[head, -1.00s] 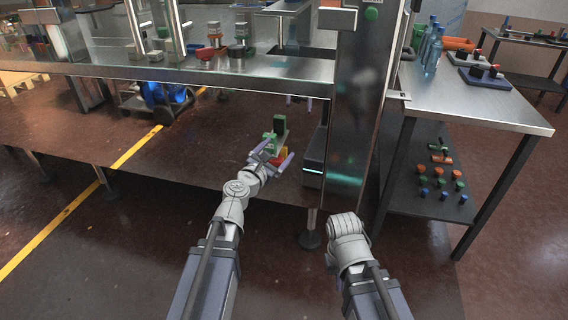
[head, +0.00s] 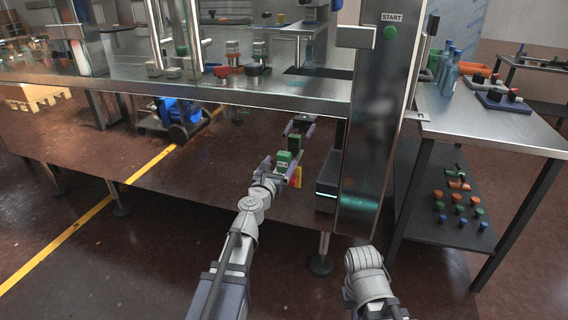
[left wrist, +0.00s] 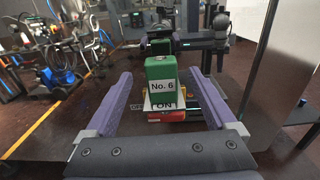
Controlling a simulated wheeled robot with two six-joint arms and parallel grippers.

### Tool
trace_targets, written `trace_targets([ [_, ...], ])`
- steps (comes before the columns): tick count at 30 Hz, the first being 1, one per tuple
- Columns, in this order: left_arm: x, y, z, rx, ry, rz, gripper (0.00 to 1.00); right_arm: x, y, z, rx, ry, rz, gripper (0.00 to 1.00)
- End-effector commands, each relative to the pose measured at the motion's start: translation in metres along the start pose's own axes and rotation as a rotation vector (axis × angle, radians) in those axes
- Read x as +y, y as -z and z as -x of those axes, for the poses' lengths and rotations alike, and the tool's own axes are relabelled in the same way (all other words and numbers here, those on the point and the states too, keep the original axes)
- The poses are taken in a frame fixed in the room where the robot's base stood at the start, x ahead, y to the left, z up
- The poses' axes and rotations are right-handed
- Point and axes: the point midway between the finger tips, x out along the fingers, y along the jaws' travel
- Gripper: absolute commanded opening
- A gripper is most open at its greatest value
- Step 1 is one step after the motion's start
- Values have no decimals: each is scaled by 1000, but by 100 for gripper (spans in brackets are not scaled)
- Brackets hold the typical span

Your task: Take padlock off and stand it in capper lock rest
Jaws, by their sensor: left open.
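The green padlock (head: 283,160) sits on a red and yellow switch (head: 297,176) below the machine's steel deck. I cannot identify the capper lock rest.
A steel column (head: 375,130) with a green START button stands right of the switch. The machine deck (head: 230,92) overhangs the left gripper. A side table (head: 490,120) holds bottles, and its lower shelf (head: 420,215) several coloured caps. What looks like a reflection of gripper and padlock shows behind.

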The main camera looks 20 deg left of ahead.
Motion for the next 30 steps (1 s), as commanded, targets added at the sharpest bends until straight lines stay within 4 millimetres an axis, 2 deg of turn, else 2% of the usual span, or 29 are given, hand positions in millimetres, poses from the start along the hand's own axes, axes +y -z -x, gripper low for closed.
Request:
trace_targets([
  [6,-1,-3,-35,0,1,-1,90,0,0,3,0,1,0,0],
  [9,-1,-3,-45,0,1,-1,90,0,0,3,0,1,0,0],
  [16,-2,-3,-44,0,1,-1,90,0,0,3,0,1,0,0],
  [30,-2,-3,-44,0,1,-1,37,0,0,3,0,1,0,0],
])
